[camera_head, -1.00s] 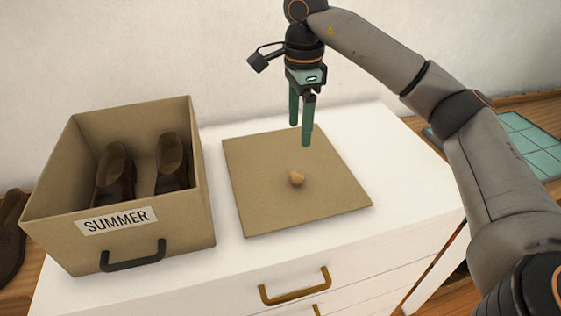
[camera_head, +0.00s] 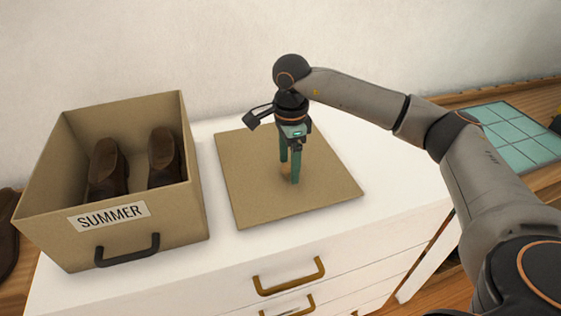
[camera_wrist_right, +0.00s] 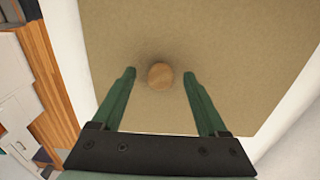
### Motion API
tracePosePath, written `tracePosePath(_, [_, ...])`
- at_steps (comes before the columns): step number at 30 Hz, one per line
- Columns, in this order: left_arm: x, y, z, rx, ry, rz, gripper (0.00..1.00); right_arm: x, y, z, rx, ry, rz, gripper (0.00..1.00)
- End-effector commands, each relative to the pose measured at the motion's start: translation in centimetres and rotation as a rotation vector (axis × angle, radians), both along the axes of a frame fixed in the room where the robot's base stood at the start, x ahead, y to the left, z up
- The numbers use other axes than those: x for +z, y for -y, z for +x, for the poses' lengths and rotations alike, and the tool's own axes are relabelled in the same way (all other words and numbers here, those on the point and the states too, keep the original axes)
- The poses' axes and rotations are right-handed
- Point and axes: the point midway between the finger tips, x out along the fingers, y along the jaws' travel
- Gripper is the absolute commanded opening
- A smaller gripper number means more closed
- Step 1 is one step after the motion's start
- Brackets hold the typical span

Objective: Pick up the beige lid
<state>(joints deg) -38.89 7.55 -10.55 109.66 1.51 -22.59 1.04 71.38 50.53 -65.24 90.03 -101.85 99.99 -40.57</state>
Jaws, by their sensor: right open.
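The beige lid (camera_head: 320,192) is a flat square panel lying on the white dresser top, with a small round wooden knob (camera_wrist_right: 160,76) at its middle. In the head view my right gripper (camera_head: 289,178) points down over the lid's middle, and its green fingers partly hide the knob. In the right wrist view the right gripper (camera_wrist_right: 160,80) is open, with one finger on each side of the knob and a gap to both. My left gripper is not in view.
An open beige box (camera_head: 185,222) labelled SUMMER, holding brown shoes (camera_head: 163,156), stands left of the lid. The white dresser (camera_head: 215,262) has brass drawer handles. A teal tiled mat (camera_head: 515,135) lies at the far right.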

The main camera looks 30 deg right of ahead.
Motion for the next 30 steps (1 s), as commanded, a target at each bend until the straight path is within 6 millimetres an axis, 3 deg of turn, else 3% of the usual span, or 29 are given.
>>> tracePosePath(5, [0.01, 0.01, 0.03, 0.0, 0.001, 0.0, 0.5, 0.01, 0.02, 0.01, 0.0, 0.001, 0.0, 0.75])
tracePosePath(25, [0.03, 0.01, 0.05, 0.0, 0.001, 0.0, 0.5, 0.06, -0.01, 0.02, 0.0, 0.001, 0.0, 0.0])
tracePosePath(30, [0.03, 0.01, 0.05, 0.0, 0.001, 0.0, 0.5, 0.07, -0.01, 0.02, 0.0, 0.001, 0.0, 0.0])
